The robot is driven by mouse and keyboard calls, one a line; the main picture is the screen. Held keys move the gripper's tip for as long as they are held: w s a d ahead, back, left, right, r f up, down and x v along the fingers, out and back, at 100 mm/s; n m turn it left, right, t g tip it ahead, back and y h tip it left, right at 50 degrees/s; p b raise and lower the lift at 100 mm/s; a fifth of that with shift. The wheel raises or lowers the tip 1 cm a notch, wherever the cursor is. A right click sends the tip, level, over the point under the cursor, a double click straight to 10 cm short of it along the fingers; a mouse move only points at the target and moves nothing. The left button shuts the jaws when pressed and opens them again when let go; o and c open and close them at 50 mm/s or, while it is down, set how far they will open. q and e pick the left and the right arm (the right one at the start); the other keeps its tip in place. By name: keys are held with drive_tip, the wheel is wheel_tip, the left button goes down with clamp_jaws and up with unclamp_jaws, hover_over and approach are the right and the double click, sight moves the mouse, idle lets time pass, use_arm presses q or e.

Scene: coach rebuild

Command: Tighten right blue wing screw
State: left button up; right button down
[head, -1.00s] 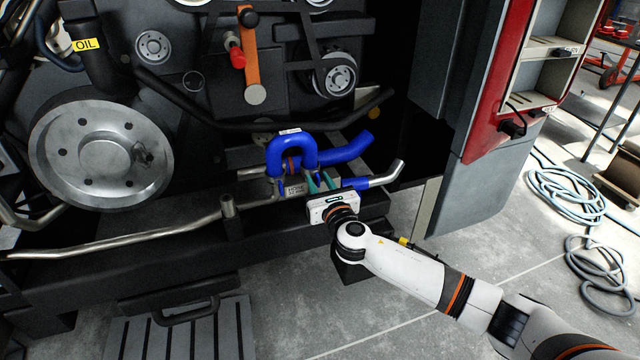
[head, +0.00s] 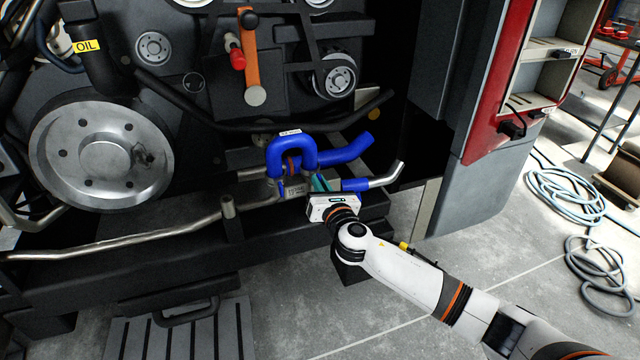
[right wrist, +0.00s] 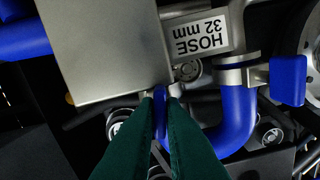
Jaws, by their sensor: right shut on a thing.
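A blue U-shaped hose (head: 291,142) stands on the metal fitting at the front of the engine, with clamps at its ends. My right gripper (head: 318,178) reaches in from the lower right at the hose's right end. In the right wrist view its two green fingers (right wrist: 161,98) are shut on a narrow blue wing screw (right wrist: 160,120), seen edge-on between them. The other blue wing screw (right wrist: 288,80) is on a metal clamp at the right of the wrist view, apart from the fingers. My left gripper is not in view.
A metal plate (right wrist: 108,48) and a label reading HOSE 32 mm (right wrist: 201,38) lie close to the fingers. A bent pipe with a blue sleeve (head: 374,183) is just right of my gripper. A dark beam (head: 150,262) runs below.

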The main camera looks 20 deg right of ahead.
use_arm(q)
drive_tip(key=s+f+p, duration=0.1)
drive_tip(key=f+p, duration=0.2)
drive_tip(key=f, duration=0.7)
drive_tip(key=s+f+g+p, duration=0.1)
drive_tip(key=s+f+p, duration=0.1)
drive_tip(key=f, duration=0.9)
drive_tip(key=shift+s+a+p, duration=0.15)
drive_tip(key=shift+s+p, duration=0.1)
drive_tip(key=shift+p, duration=0.45)
use_arm(e)
drive_tip(key=shift+f+m, duration=0.2)
drive_tip(key=shift+m, duration=7.3)
drive_tip(key=shift+f+m, duration=0.2)
drive_tip(key=shift+m, duration=7.3)
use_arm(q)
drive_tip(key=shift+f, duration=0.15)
use_arm(e)
drive_tip(key=c, duration=1.6)
unclamp_jaws()
